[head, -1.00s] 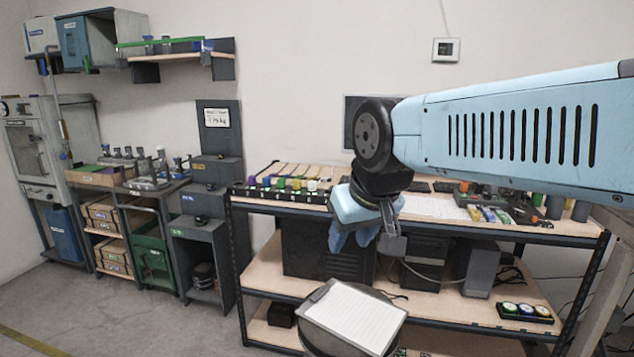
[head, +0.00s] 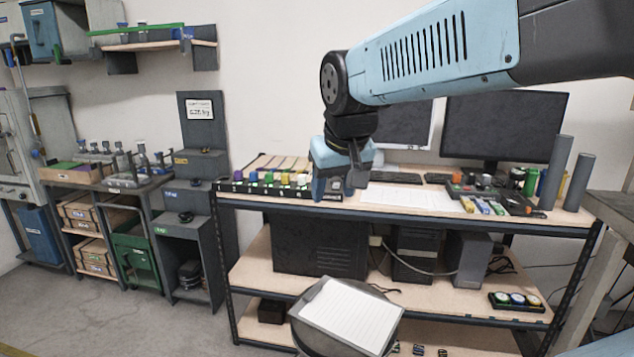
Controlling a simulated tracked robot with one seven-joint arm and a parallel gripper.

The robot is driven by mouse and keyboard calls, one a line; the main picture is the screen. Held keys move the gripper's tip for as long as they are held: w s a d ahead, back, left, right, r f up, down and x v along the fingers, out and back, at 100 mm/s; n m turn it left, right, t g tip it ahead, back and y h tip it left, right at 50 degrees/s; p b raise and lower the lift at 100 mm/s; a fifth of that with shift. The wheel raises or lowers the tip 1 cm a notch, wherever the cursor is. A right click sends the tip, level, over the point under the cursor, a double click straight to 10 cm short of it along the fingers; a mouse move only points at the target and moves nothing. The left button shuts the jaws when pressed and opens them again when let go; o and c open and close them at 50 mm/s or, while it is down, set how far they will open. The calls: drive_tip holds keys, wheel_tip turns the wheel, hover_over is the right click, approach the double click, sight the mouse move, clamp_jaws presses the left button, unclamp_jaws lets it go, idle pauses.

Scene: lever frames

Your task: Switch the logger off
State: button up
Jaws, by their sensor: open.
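A row of several levers with coloured knobs, purple, green, yellow and white among them, stands on a black strip (head: 262,189) at the left front edge of the bench. The small marks on the strip's face are too small to read, so I cannot tell which lever, if any, is the logger's. The white knob (head: 303,180) is at the right of the row. My gripper (head: 336,193) is open and points down just right of the strip's right end. It seems apart from the knobs. Its fingertips are hard to make out, and it hides part of the bench behind it.
Two dark monitors (head: 503,124) and keyboards stand at the back of the bench. A tray of tools (head: 490,207) and grey cylinders (head: 578,182) are at the right. A white pad (head: 352,312) lies in front, low down. Paper sheets (head: 405,198) cover the bench middle.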

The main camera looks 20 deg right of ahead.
drive_tip(key=w+d+r+m+h, duration=0.1)
drive_tip(key=w+d+r, duration=0.1)
drive_tip(key=w, duration=0.6)
drive_tip(key=w+d+r, duration=0.1)
drive_tip(key=w+r, duration=0.1)
drive_tip(key=w, duration=0.5)
drive_tip(key=m+g, duration=0.2)
drive_tip(key=m, duration=0.3)
hover_over(336, 184)
drive_tip(key=s+a, duration=0.3)
drive_tip(key=s, duration=0.2)
wheel_tip(336, 184, down, 14)
drive_tip(key=shift+h, duration=0.3)
drive_tip(key=x, duration=1.2)
drive_tip(key=shift+w+a+f, duration=0.1)
drive_tip(key=shift+w+f, duration=0.15)
drive_tip(key=shift+c, duration=0.2)
